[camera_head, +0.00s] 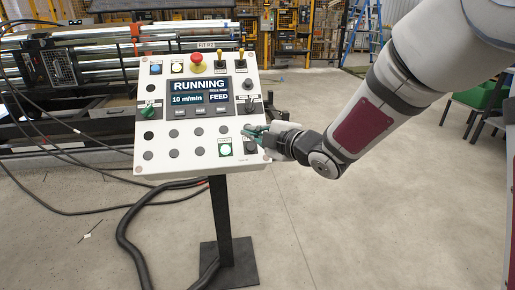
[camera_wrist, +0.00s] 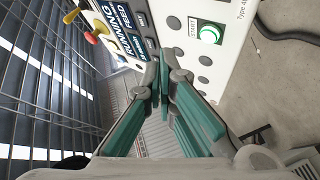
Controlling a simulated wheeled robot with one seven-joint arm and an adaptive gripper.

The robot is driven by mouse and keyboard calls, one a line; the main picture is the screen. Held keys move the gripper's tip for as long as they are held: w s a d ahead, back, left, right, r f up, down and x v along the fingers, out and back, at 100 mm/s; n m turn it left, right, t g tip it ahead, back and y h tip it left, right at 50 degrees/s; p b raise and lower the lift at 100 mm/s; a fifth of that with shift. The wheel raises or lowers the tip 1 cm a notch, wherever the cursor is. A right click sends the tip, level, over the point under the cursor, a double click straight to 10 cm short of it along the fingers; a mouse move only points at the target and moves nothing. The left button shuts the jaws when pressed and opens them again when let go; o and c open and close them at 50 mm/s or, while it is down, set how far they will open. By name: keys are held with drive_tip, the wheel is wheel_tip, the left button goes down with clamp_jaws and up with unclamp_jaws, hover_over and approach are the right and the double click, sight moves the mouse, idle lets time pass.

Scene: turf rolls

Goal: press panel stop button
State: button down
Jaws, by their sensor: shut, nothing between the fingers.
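A tilted control panel (camera_head: 188,160) stands on a black post, its screen (camera_head: 199,98) reading RUNNING, 10 m/min. A lit green START button (camera_head: 225,149) is at its lower right and also shows in the wrist view (camera_wrist: 209,34). A dark round button (camera_head: 250,147) sits just right of it, its label unreadable. A red mushroom button (camera_head: 197,63) is at the top. My gripper (camera_head: 250,132) is shut and empty, its green fingers in front of the panel's lower right. In the wrist view the fingertips (camera_wrist: 162,75) are together near the panel; contact cannot be told.
Yellow-topped toggle levers (camera_head: 241,55) stick up at the panel's top right. Machinery with metal rollers (camera_head: 70,60) lies behind on the left. Black cables (camera_head: 130,240) run over the floor. The concrete floor (camera_head: 350,230) is clear to the right.

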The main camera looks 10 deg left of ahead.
sight(251, 144)
drive_tip(key=shift+w, duration=0.1)
drive_tip(key=w+f+b, duration=0.1)
drive_tip(key=f, duration=0.1)
drive_tip(key=w+a+f+b, duration=0.1)
drive_tip(key=w+f, duration=0.1)
drive_tip(key=w+f+b, duration=0.1)
drive_tip(key=f, duration=0.1)
drive_tip(key=shift+w+a, duration=0.15)
drive_tip(key=shift+w, duration=0.15)
drive_tip(key=shift+w+a+f+b, duration=0.15)
drive_tip(key=shift+w+f+b, duration=0.2)
drive_tip(key=shift+b, duration=0.1)
drive_tip(key=shift+f, duration=0.1)
idle(1.2)
drive_tip(key=shift+w+f+b, duration=0.2)
drive_tip(key=shift+w+b, duration=0.05)
drive_tip(key=shift+b, duration=0.3)
drive_tip(key=shift+w+a+f+b, duration=0.15)
drive_tip(key=shift+w+f+b, duration=0.1)
drive_tip(key=shift+f+b, duration=0.15)
idle(0.6)
drive_tip(key=shift+r, duration=0.15)
drive_tip(key=shift+s+d+r, duration=0.2)
drive_tip(key=shift+s+r, duration=0.35)
